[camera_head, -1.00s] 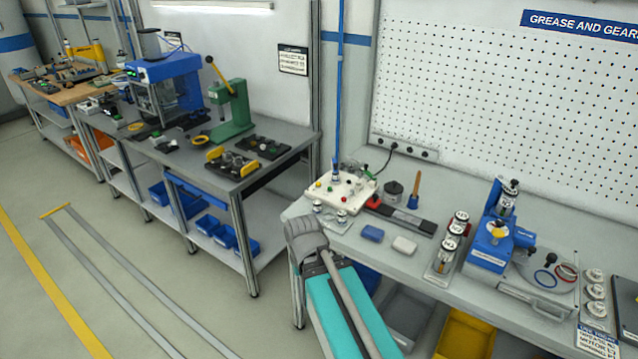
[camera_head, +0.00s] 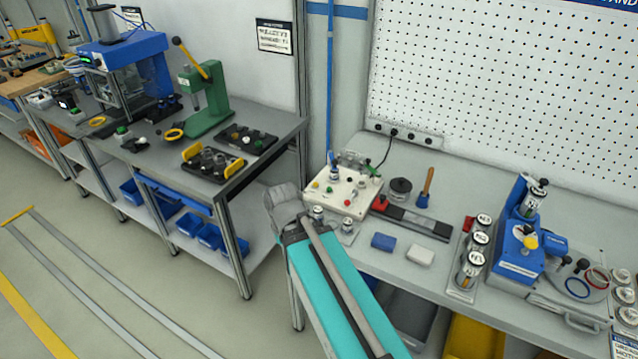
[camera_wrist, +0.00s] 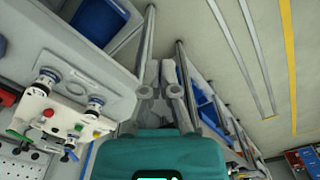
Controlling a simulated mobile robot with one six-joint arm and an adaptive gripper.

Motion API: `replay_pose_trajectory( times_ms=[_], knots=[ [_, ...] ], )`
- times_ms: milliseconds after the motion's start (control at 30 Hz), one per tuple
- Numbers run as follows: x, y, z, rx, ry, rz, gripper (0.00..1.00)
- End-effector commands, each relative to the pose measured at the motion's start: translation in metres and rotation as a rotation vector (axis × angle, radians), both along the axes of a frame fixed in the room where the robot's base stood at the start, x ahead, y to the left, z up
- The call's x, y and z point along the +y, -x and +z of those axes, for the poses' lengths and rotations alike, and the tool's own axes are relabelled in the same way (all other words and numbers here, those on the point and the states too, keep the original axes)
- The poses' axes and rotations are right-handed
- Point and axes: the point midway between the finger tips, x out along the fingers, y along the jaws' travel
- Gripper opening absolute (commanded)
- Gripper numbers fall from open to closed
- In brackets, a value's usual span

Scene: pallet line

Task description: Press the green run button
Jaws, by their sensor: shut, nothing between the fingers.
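The white control box (camera_head: 338,204) sits at the left end of the near bench. On its top a small green button (camera_head: 328,190) shows between a yellow one (camera_head: 316,185) and a red one (camera_head: 348,203). In the wrist view the box (camera_wrist: 62,106) is at the left, with the green button (camera_wrist: 78,127) between red and yellow. My gripper (camera_wrist: 160,72) is shut and empty, apart from the box and to its right in that view.
Two small jars (camera_head: 318,214) stand at the box's front edge. A black pot (camera_head: 400,190), a blue block (camera_head: 383,241) and a white block (camera_head: 420,254) lie to the right. Another bench (camera_head: 270,135) with a green press (camera_head: 207,103) stands left, across a gap.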

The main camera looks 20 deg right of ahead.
Motion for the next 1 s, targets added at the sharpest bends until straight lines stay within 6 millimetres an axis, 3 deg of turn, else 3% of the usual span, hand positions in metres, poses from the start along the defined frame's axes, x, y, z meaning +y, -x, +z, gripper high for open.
replay_pose_trajectory(
  times_ms=[667, 867, 1000],
  knots=[
    [-0.001, -0.004, 0.000, -0.003, -0.009, 0.000, 0.00],
    [-0.016, -0.029, -0.002, -0.025, -0.066, -0.002, 0.00],
    [-0.033, -0.062, -0.002, -0.064, -0.145, 0.000, 0.00]
  ],
)
